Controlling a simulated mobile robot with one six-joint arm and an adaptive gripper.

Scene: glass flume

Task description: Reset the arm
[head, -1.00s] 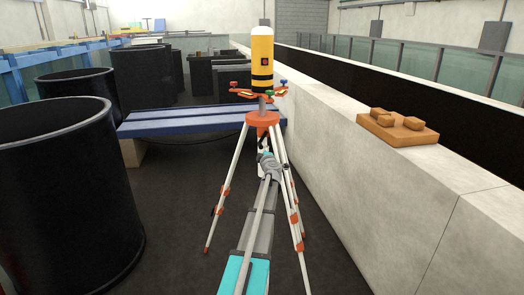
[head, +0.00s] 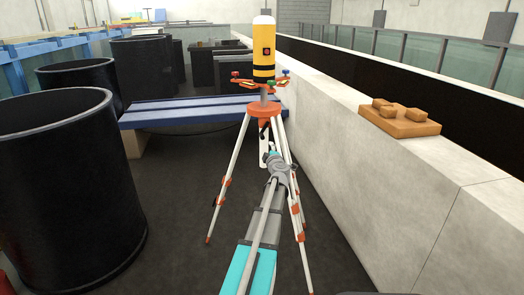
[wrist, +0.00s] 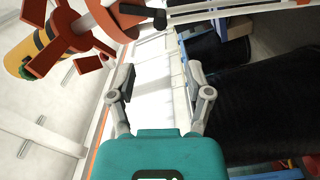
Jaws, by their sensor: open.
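My gripper (wrist: 161,84) is open and empty in the wrist view, with a finger on each side and nothing between the tips. In the head view my arm reaches forward to a tripod, and its far end overlaps the tripod's legs; the fingers cannot be made out there. The tripod has white legs with orange fittings and an orange head (head: 265,110). A yellow cylinder (head: 263,52) with a white cap and black bands stands upright on it. The orange mount and yellow cylinder (wrist: 30,55) show tilted at the upper left of the wrist view, beside the fingers.
A pale wall (head: 400,185) runs along the right, with an orange-brown block (head: 400,124) on its top. Large black tubs (head: 65,200) stand at the left. A blue bench (head: 190,112) crosses behind the tripod. Dark floor is clear between tub and tripod.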

